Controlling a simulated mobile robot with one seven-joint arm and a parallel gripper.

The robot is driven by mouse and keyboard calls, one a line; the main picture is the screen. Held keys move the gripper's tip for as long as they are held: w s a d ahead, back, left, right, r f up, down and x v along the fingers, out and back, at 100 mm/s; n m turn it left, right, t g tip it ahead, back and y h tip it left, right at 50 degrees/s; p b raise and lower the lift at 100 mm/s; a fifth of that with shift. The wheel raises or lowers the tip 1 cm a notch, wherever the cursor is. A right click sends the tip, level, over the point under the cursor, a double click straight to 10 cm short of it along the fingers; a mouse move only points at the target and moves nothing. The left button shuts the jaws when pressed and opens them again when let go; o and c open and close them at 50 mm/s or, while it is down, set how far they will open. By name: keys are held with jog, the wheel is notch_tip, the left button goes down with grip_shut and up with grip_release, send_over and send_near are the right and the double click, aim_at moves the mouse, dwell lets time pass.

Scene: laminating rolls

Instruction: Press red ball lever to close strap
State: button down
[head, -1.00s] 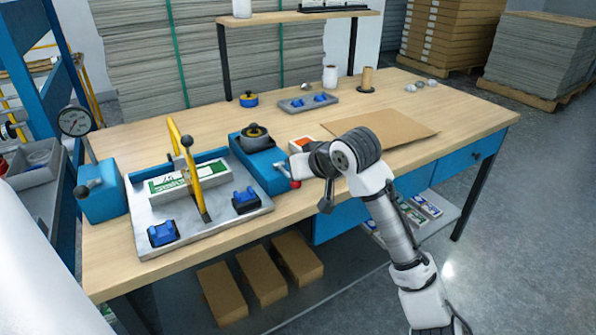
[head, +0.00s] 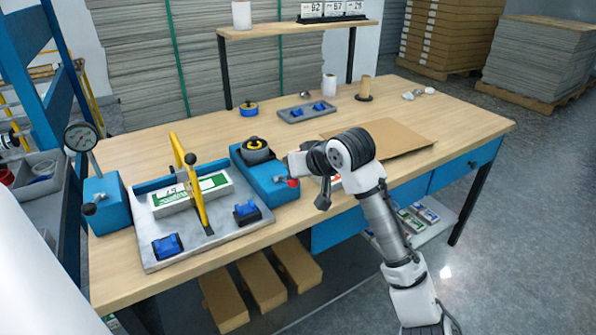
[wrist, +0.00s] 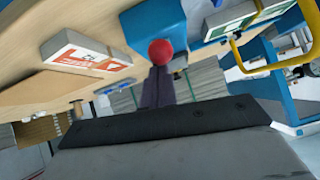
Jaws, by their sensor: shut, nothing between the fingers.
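The red ball (head: 293,182) is at the front right end of a blue unit (head: 262,176) with a black and yellow knob on top. In the wrist view the red ball (wrist: 161,51) appears right at the tips of my gripper (wrist: 157,73). The fingers are together and hold nothing. I cannot tell whether they touch the ball. In the head view my own wrist hides most of the gripper. A yellow bar (head: 190,185) stands upright over a metal plate (head: 210,235) left of the unit. I cannot tell which part is the strap.
A white and green box (head: 191,193) lies on the plate behind the bar. Two blue clamps sit at its front edge. An orange and white box (wrist: 85,57) is beside the blue unit. A cardboard sheet (head: 400,138) lies to the right. The right bench end is mostly clear.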

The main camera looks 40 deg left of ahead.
jog(key=b+v, duration=0.1)
jog(key=v, duration=0.9)
jog(key=shift+a+r, duration=0.15)
jog(key=shift+r, duration=0.1)
jog(key=shift+w, duration=0.1)
